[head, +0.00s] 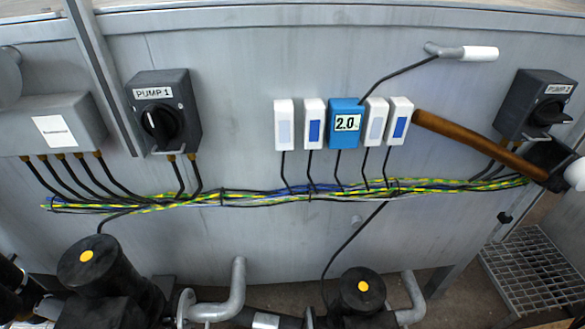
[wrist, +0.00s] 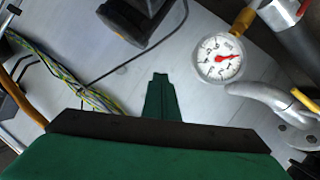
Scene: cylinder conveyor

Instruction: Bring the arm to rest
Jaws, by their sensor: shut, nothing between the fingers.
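My gripper (wrist: 163,85) shows in the wrist view as a dark green body with narrow green fingers in the lower middle. The fingers are together with nothing between them. They point toward a grey metal panel (wrist: 190,35); I cannot tell the distance to it. No part of my gripper shows clearly in the head view.
A pressure gauge (wrist: 220,57) and silver pipework (wrist: 272,100) are right of my fingers. A cable bundle (wrist: 72,88) is left. The head view shows switch boxes (head: 165,113), a blue 2.0 module (head: 345,123) and a brown rod (head: 480,145). Black pumps (head: 95,270) stand below.

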